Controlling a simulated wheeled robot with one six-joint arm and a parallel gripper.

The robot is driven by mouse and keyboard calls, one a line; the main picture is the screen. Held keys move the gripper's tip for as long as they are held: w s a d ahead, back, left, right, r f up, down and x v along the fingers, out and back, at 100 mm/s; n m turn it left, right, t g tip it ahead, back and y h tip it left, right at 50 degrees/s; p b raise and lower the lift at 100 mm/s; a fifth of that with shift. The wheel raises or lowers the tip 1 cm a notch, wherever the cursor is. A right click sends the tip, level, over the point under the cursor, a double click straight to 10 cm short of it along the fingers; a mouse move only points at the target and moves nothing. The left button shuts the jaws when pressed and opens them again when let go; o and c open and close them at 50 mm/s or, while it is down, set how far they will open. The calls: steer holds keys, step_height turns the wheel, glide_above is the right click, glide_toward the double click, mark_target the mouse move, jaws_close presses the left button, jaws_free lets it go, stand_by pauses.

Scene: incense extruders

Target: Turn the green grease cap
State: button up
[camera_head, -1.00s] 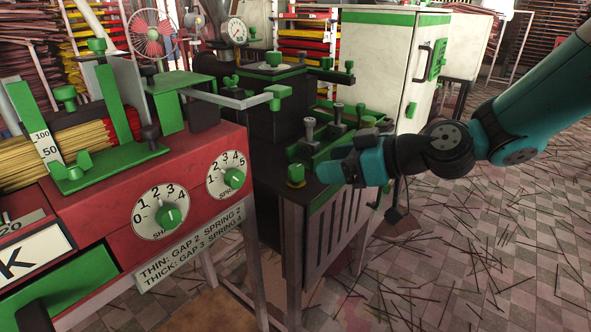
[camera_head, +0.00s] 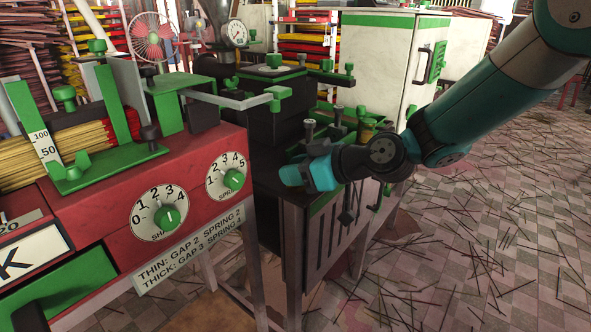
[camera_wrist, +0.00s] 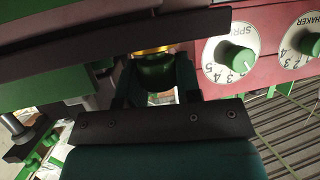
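The green grease cap (camera_wrist: 156,75) sits between my gripper's two fingers in the wrist view, with a yellow ring (camera_wrist: 150,50) just beyond it. The fingers stand on both sides of the cap, very close to it. I cannot tell whether they press on it. In the head view my gripper (camera_head: 293,175) is at the near corner of the dark machine, and it hides the cap there.
Left of my gripper is the red machine (camera_head: 95,207) with a SPRING dial (camera_head: 232,180) and a SHAKER dial (camera_head: 168,216). Upright bolts (camera_head: 309,130) stand behind my gripper. A white cabinet (camera_head: 385,60) stands at the back. Sticks litter the floor (camera_head: 480,260).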

steer(key=shift+c, duration=0.9)
steer(key=shift+m+t, duration=0.3)
steer(key=shift+t, duration=0.1)
steer(key=m+t+h+p, duration=0.2)
steer(key=shift+s+a+r+m+p, duration=0.1)
steer(key=shift+s+r+m+p, duration=0.1)
steer(key=shift+m+p, duration=0.15)
steer(key=m+t+h+p, duration=0.1)
steer(key=m+t+h, duration=0.1)
steer(key=m+h, duration=0.1)
steer(key=shift+a+f+t, duration=0.1)
steer(key=shift+f+t, duration=0.05)
steer(key=shift+t, duration=0.25)
steer(key=m+h, duration=0.1)
steer(key=m+t+h+b, duration=0.1)
steer(key=shift+w+f+m+h+b, duration=0.1)
steer(key=shift+f+m+h+b, duration=0.15)
steer(key=shift+f+h+b, duration=0.05)
steer(key=m+t+h+b, duration=0.1)
steer(key=m+h+b, duration=0.1)
steer(key=h+b, duration=0.1)
steer(key=shift+m, duration=0.4)
steer(key=m+h+b, duration=0.1)
steer(key=m+h, duration=0.1)
steer(key=h, duration=0.1)
steer(key=shift+r+m, duration=0.1)
steer(key=shift+m, duration=0.2)
steer(key=shift+d+m+g+h, duration=0.2)
steer(key=shift+m+g+h, duration=0.4)
steer(key=shift+m+h, duration=0.95)
